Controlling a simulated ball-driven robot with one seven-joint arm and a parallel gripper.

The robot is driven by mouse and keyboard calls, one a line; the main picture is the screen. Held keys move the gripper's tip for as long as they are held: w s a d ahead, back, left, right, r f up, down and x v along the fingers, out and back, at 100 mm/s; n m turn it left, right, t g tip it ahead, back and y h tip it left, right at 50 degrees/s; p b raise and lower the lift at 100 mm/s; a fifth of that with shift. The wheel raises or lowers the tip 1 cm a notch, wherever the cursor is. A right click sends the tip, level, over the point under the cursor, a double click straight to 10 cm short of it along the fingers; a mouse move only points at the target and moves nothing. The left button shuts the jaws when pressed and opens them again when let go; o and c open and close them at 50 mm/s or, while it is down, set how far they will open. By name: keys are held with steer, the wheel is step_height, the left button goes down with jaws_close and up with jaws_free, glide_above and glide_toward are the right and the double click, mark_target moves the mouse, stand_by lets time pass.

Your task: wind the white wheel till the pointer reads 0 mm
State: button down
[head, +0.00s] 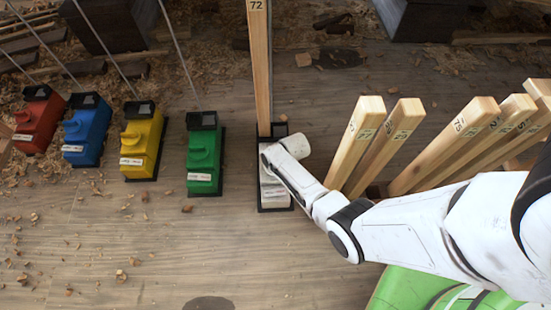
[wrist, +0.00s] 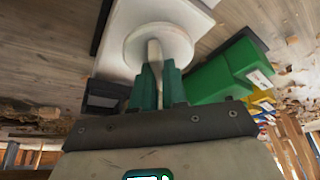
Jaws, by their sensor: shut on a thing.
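The white wheel (wrist: 132,45) shows in the wrist view as a round disc on the white unit (wrist: 118,15). My gripper (wrist: 160,72) has its green fingers shut on a pale handle (wrist: 154,52) that stands out from the wheel. In the head view the white unit (head: 274,196) stands in a dark frame at the right end of a row of coloured units, and my arm covers its upper part. My fingers and the wheel are hidden there. I cannot make out the pointer or a mm scale in either view.
The green unit (head: 203,160) stands close left of the white one, then yellow (head: 140,148), blue (head: 85,135) and red (head: 38,122). A timber marked 72 (head: 257,60) rises behind the white unit. Several numbered timbers (head: 385,145) lean at right. Wood chips litter the floor.

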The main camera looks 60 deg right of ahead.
steer(key=shift+s+f+m+h, duration=0.2)
steer(key=shift+m+h, duration=0.1)
steer(key=shift+m, duration=0.6)
steer(key=shift+a, duration=0.1)
steer(key=c, duration=1.2)
jaws_free()
steer(key=shift+w, duration=0.1)
steer(key=shift+o, duration=0.2)
steer(key=shift+r, duration=0.1)
steer(key=shift+r+p, duration=0.45)
steer(key=shift+p, duration=0.2)
steer(key=p+v, duration=0.6)
steer(key=v, duration=0.4)
